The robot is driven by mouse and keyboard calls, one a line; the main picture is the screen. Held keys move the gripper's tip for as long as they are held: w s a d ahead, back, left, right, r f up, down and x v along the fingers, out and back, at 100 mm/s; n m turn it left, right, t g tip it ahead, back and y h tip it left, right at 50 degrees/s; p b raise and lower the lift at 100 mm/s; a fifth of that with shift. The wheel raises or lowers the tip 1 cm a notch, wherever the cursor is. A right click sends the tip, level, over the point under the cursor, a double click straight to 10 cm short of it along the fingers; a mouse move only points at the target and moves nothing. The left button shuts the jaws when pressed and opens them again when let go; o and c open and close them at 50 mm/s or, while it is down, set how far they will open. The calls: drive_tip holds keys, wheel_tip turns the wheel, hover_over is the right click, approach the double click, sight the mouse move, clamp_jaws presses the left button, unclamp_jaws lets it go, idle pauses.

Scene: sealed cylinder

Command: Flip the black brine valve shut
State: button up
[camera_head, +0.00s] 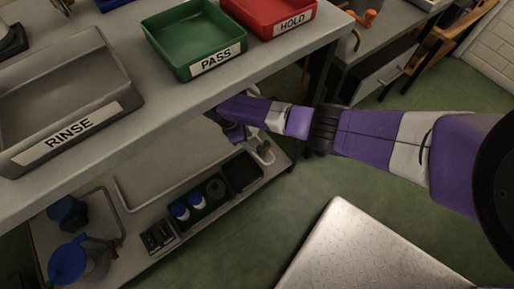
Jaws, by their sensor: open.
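My arm reaches in from the right and passes under the edge of the upper shelf. My gripper (235,133) is at its far end, small and dark, below the tabletop and above the lower shelf. It is open, with nothing seen in it; its fingertips are hard to make out. I cannot pick out the black brine valve for certain in the head view. A small pale fitting (264,151) stands on the lower shelf just right of my gripper, partly behind my arm; I cannot tell what it is.
Above are the RINSE tub (62,95), green PASS tray (194,40) and red HOLD tray (268,14). The lower shelf (165,170) holds a black tray (243,172), blue-capped bottles (180,211) and a blue-lidded jug (68,261). A metal plate (360,250) lies front right; green floor is clear between.

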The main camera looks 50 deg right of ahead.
sight(260, 147)
drive_tip(key=b+x, duration=0.1)
drive_tip(key=x, duration=0.1)
drive_tip(key=b+x, duration=0.1)
drive_tip(key=x, duration=0.2)
drive_tip(key=d+b+x, duration=0.1)
drive_tip(key=x, duration=0.2)
drive_tip(key=shift+s+r+b, duration=0.15)
drive_tip(key=shift+r+b, duration=0.05)
drive_tip(key=shift+b, duration=0.15)
clamp_jaws()
